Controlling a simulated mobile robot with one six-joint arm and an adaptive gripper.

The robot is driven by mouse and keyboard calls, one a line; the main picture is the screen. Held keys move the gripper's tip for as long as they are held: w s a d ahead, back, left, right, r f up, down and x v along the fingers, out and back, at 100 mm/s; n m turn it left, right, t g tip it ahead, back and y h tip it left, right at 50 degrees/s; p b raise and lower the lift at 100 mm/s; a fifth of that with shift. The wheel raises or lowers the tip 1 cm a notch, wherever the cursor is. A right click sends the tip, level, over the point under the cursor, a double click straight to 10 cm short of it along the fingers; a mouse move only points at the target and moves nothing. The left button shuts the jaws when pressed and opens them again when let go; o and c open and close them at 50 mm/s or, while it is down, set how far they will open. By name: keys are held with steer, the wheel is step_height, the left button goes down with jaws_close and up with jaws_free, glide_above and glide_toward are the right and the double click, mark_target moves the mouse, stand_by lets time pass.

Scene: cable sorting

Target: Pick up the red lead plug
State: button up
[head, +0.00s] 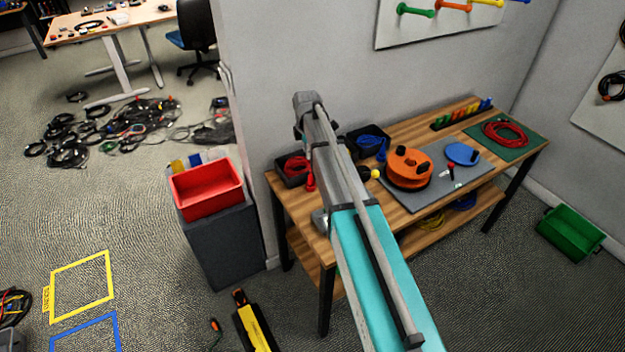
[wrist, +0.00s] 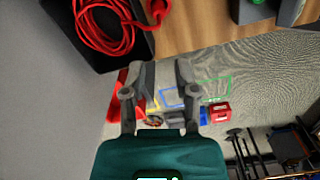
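The red lead lies coiled in a black tray, seen at the top left of the wrist view (wrist: 100,22). Its red plug (wrist: 158,11) sticks out past the tray's right edge, over the wooden tabletop. In the head view the red plug (head: 310,182) shows beside the tray, left of my arm. My gripper (wrist: 159,64) is open, with nothing between its fingers. The plug appears beyond the fingertips, apart from them. In the head view my arm hides most of my gripper.
The wooden table (head: 410,130) holds the black tray (head: 286,180), another tray with a blue cable (head: 371,141), an orange reel (head: 408,168) on a grey mat, and a red cable on a green mat. A red bin (head: 207,197) stands on a dark cabinet to the left.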

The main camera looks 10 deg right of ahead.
mark_target(311, 175)
steer(key=shift+d+f, duration=0.1)
steer(key=shift+d, duration=0.1)
step_height(311, 175, down, 8)
steer(key=b, duration=0.8)
steer(key=shift+f+b, duration=0.2)
steer(key=shift+b, duration=0.15)
steer(key=shift+d, duration=0.1)
stand_by(0.3)
steer(key=f+b, duration=0.3)
steer(key=shift+w+d, duration=0.1)
steer(key=shift+d, duration=0.2)
steer(key=shift+f+b, duration=1.1)
steer(key=shift+a, duration=0.1)
jaws_close()
